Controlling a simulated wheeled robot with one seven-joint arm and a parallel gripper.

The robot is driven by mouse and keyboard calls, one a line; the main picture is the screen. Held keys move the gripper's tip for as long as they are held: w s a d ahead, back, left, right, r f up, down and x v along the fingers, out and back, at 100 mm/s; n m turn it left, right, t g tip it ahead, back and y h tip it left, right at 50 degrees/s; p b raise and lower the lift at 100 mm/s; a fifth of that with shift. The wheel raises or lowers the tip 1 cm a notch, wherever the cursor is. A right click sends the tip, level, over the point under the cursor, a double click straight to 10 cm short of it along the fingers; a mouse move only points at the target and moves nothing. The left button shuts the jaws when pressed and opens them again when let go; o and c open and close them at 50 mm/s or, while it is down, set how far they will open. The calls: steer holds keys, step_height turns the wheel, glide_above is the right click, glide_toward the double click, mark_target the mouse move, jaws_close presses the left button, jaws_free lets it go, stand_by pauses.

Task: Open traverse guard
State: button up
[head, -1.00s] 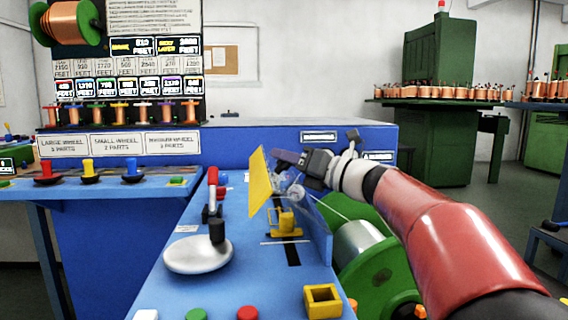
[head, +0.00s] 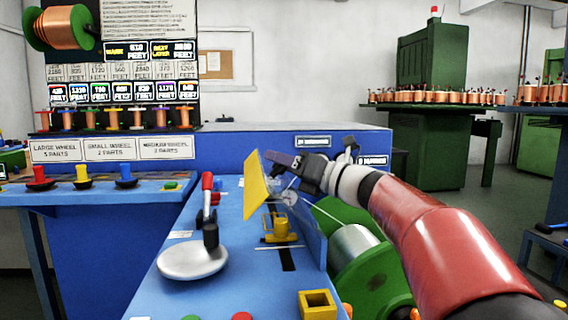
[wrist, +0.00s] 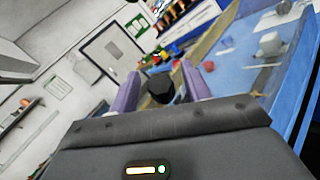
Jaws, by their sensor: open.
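The traverse guard appears as a tilted yellow plate (head: 256,186) standing over the blue bench, with clear panelling beside it. A yellow bracket (head: 281,228) sits just below it. Contact cannot be told. In the wrist view, the fingers of my gripper (wrist: 158,82) are apart, with a dark round knob-like thing (wrist: 160,88) between them. I cannot tell what it belongs to. A clear panel with a yellowish edge (wrist: 212,38) shows to their right.
A red-handled lever (head: 207,200) and a silver disc (head: 192,260) are left of the guard. A green wheel (head: 368,280) is at the right below my arm. A yellow square block (head: 317,304) is in front. A blue cabinet (head: 250,140) stands behind.

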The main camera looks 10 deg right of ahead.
steer(key=v, duration=0.7)
steer(key=shift+s+d+b, duration=0.3)
steer(key=shift+b, duration=0.15)
steer(key=shift+f, duration=0.1)
